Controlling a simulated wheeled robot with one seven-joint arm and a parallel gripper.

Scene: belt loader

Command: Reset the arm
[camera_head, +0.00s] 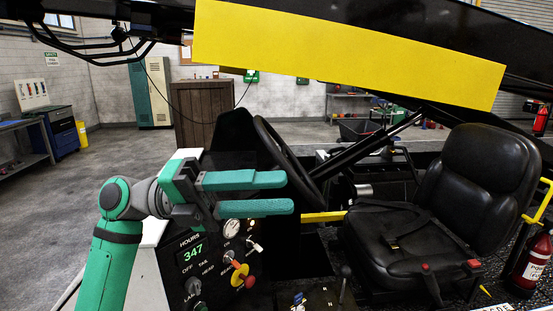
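My arm (112,246) rises from the lower left of the head view, green with grey joints. My gripper (287,193) points to the right, in front of the belt loader's control panel (171,257). Its two green fingers lie one above the other with a clear gap between them, and nothing is held. The fingers appear above the panel's knobs and gauge. Whether they touch anything cannot be told from this view.
A steering wheel (284,150) stands behind the fingers. A black seat (436,232) is at right. A yellow-sided beam (340,57) crosses above. Open floor (70,200) lies at left.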

